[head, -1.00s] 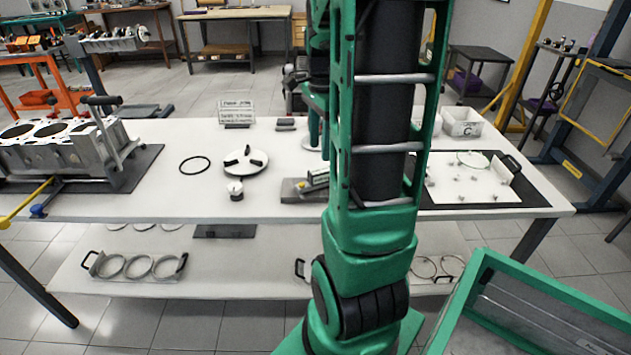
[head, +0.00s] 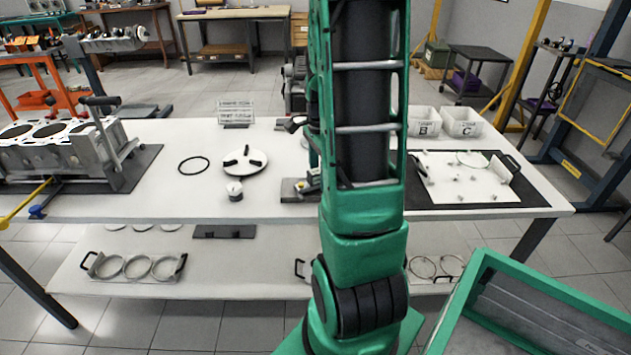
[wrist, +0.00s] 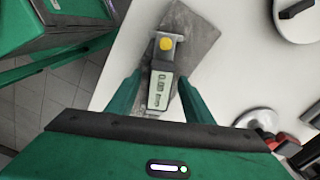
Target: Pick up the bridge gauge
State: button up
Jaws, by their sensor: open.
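What looks like the bridge gauge (wrist: 160,88) is a grey device with a pale marked face and a yellow round knob at one end. In the wrist view it lies on a dark grey plate (wrist: 195,35) on the white table. My gripper (wrist: 158,84) is open, with one green finger on each side of the gauge. I cannot tell whether the fingers touch it. In the head view my arm hides most of the gauge; the grey plate (head: 291,191) shows just left of the arm.
A white disc with black pads (head: 245,163) and a small white round piece (head: 235,191) stand left of the plate. An engine block (head: 62,150) is at the far left. A white board with small parts (head: 468,180) and bins (head: 461,122) are at the right.

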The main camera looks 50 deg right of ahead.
jog(key=shift+f, duration=0.1)
jog(key=shift+c, duration=0.4)
grip_shut()
